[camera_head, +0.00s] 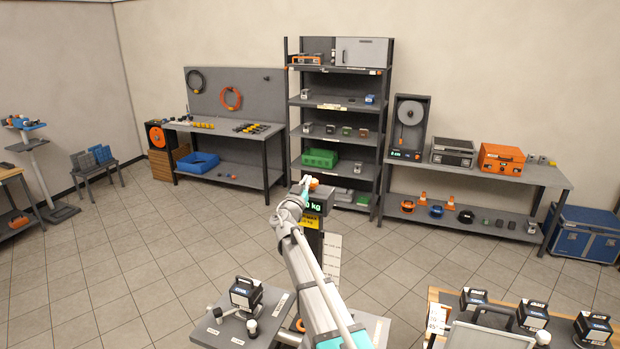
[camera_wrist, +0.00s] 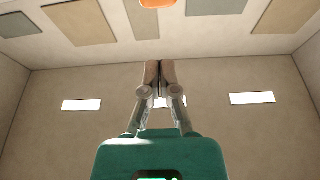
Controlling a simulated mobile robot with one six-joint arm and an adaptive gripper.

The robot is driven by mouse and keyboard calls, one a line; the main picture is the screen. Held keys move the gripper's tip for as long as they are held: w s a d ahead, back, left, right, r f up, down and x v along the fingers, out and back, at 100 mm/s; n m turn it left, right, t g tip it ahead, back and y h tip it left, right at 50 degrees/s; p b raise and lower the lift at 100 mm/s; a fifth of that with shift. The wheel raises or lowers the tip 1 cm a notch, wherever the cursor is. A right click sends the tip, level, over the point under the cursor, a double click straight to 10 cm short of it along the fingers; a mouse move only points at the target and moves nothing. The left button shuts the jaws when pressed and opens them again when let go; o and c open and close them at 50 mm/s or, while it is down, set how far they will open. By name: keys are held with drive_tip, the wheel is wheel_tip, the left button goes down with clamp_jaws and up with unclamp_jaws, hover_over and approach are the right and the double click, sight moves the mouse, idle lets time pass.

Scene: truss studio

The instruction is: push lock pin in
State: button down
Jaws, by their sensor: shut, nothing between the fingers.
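My gripper (camera_wrist: 159,68) is shut and empty in the wrist view, its two fingertips together. In the head view my arm reaches away from me, and the gripper end (camera_head: 305,185) is small and hard to make out. A small orange part (camera_head: 313,183) shows beside it, at the top of a dark stand (camera_head: 313,240) with a lit kg display. An orange shape (camera_wrist: 157,3) is cut off by the top edge of the wrist view, above and apart from the fingertips. I cannot tell whether either orange part is the lock pin.
A grey table (camera_head: 222,330) with a black device (camera_head: 246,294) stands front left. A wooden-edged table (camera_head: 444,297) with several black devices is front right. A tall shelf (camera_head: 335,110) and a bench (camera_head: 530,176) stand by the back wall. The tiled floor at left is open.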

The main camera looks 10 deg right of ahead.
drive_tip(key=shift+b+v, duration=0.55)
drive_tip(key=shift+v, duration=1.9)
drive_tip(key=s+d+f+g+b, duration=0.35)
drive_tip(key=s+f, duration=0.25)
drive_tip(key=f, duration=0.2)
drive_tip(key=s+d+f+m+g+b, duration=0.1)
drive_tip(key=s+d+f+g+b, duration=0.2)
drive_tip(key=s+d+f+g, duration=0.4)
drive_tip(key=s+d+f+g+b, duration=0.2)
drive_tip(key=s+d+f+b, duration=0.15)
drive_tip(key=f, duration=0.55)
drive_tip(key=s+a+f+n+g+y+b, duration=0.3)
drive_tip(key=s+a+f+y, duration=0.1)
drive_tip(key=s+f, duration=0.4)
drive_tip(key=s+a+f+n+g+y+b, duration=0.3)
drive_tip(key=s+a+f+n+y+b, duration=0.1)
drive_tip(key=s+f, duration=0.5)
drive_tip(key=s+a+y, duration=0.1)
drive_tip(key=s+y, duration=0.1)
drive_tip(key=shift+s+y, duration=0.4)
drive_tip(key=shift+f, duration=0.15)
